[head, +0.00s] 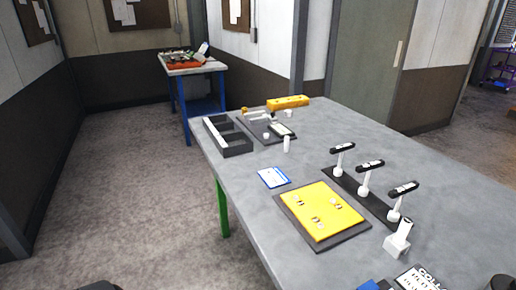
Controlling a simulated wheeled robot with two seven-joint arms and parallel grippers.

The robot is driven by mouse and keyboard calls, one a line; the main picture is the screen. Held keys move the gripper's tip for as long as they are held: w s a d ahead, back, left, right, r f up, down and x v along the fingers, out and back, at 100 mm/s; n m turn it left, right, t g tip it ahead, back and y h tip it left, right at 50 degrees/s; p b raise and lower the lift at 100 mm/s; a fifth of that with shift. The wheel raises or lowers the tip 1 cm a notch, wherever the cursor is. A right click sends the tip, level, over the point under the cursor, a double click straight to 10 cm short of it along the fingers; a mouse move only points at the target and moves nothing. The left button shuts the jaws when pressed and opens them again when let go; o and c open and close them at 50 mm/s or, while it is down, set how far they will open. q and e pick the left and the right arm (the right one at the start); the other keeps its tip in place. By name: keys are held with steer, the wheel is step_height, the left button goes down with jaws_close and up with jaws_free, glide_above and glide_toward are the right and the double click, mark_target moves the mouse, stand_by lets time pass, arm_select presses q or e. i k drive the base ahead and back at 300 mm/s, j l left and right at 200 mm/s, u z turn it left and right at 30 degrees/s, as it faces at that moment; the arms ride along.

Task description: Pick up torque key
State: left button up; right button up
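Three T-shaped tools with black-and-white handles stand upright in a row on a dark strip on the grey table: a far one (343,147), a middle one (369,165) and a near one (403,188). They look like torque keys, but I cannot read their markings or tell which one the task names. Neither of my grippers can be made out. A dark shape at the bottom left edge is too cut off to identify. Nothing is seen touching the tools.
The grey table (445,205) also bears a yellow plate (325,205) on a dark base, a blue-and-white card (273,177), a dark divided tray (237,149), a yellow block (288,102) and a white stand (398,243). A blue-legged bench (206,104) stands behind. Floor at left is clear.

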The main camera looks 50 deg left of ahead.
mark_target(338, 171)
steer(key=u, duration=0.85)
steer(key=i+j, duration=0.25)
steer(key=j, duration=0.2)
steer(key=i+j+u, duration=0.1)
steer(key=i+j, duration=0.15)
steer(key=j, duration=0.25)
steer(key=i+j+u, duration=0.1)
steer(key=i+j, duration=0.15)
steer(key=j, duration=0.2)
steer(key=i+j, duration=0.25)
steer(key=j, duration=0.15)
